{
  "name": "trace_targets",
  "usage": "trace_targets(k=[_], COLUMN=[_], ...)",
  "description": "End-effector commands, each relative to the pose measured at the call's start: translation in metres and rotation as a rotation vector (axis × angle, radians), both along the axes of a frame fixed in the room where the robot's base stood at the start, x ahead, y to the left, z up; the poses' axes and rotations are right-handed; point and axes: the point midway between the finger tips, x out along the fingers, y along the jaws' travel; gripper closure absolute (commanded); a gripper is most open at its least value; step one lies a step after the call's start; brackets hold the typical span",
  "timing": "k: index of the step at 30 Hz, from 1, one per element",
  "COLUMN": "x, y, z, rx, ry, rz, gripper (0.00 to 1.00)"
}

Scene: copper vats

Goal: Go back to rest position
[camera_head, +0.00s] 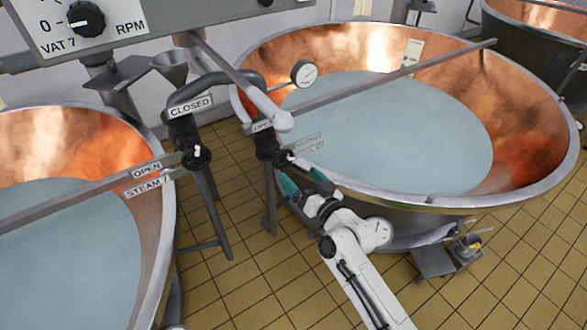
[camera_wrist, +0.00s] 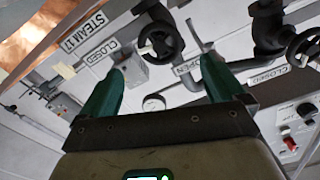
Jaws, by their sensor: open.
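My gripper (camera_head: 304,182) is in the middle of the head view, with its green fingers by the rim of the right copper vat (camera_head: 520,120). In the wrist view my gripper (camera_wrist: 155,75) has its two green fingers spread apart with nothing between them. A black valve handwheel with a white handle (camera_wrist: 160,42) shows just beyond the fingertips. In the head view a small valve knob (camera_head: 284,158) is close to the fingertips; I cannot tell whether they touch. My white arm reaches in from the lower right.
A left vat (camera_head: 165,225) holds pale liquid. Pipes with a CLOSED label (camera_head: 190,105) and a gauge (camera_head: 304,73) stand between the vats. A control panel (camera_head: 85,22) is at the upper left. Yellow tiled floor (camera_head: 270,275) is open between and below the vats.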

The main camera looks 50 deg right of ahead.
Motion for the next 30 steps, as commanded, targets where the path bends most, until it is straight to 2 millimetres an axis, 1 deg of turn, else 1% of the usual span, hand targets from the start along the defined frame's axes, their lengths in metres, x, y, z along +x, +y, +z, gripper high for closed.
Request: trace_targets(k=[3, 6, 24, 26, 28, 30], x=[-0.009, -0.012, -0.012, -0.012, -0.012, -0.013], y=[0.003, 0.004, 0.004, 0.008, 0.017, 0.034], z=[0.0, 0.0, 0.0, -0.002, -0.006, -0.015], rx=[0.0, 0.0, 0.0, 0.0, -0.002, -0.002], ry=[0.0, 0.0, 0.002, 0.015, 0.055, 0.131], rz=[0.0, 0.0, 0.002, 0.013, 0.047, 0.103], gripper=[0.04, 0.04, 0.04, 0.04, 0.04, 0.04])
